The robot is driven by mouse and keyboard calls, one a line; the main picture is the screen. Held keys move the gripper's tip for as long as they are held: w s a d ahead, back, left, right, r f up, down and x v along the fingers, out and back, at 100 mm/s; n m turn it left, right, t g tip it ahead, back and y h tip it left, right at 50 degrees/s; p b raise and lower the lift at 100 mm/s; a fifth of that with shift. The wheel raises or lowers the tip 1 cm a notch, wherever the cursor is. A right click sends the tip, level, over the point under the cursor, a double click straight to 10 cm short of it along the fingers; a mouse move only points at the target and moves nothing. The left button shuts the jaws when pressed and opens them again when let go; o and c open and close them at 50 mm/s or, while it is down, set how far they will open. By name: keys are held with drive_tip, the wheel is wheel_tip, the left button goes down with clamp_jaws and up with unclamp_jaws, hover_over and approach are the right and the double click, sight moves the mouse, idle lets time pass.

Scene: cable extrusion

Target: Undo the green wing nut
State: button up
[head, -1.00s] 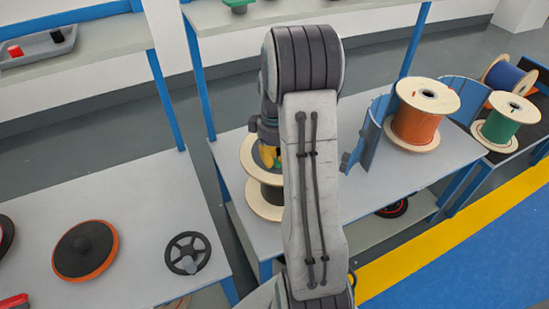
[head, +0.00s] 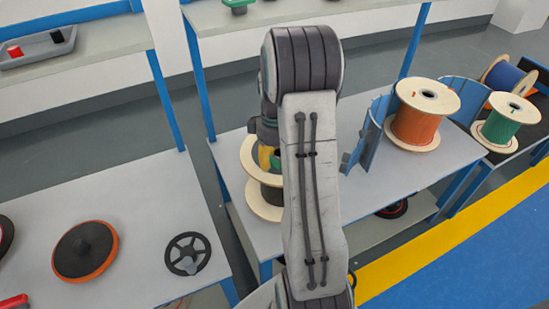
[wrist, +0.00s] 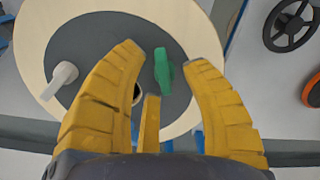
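The green wing nut (wrist: 163,72) stands on the dark centre of a spool with a pale wooden flange (wrist: 35,45). A bit of green (head: 276,161) also shows beside the yellow fingers in the head view. My gripper (wrist: 166,56) has its yellow fingers spread. In the wrist view the wing nut lies between the two outer fingertips, with a gap on both sides. A third finger shows below it. I cannot tell how far the fingertips are above the nut. In the head view my arm hides part of the spool (head: 262,207).
A pale grey knob (wrist: 63,74) sits on the spool left of my fingers. A blue curved guard (head: 370,135) and an orange cable spool (head: 415,125) stand right on the table. A black handwheel (head: 187,254) and an orange-rimmed disc (head: 85,250) lie on the left table.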

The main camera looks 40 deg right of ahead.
wheel_tip(320, 180, up, 12)
idle(0.9)
idle(0.6)
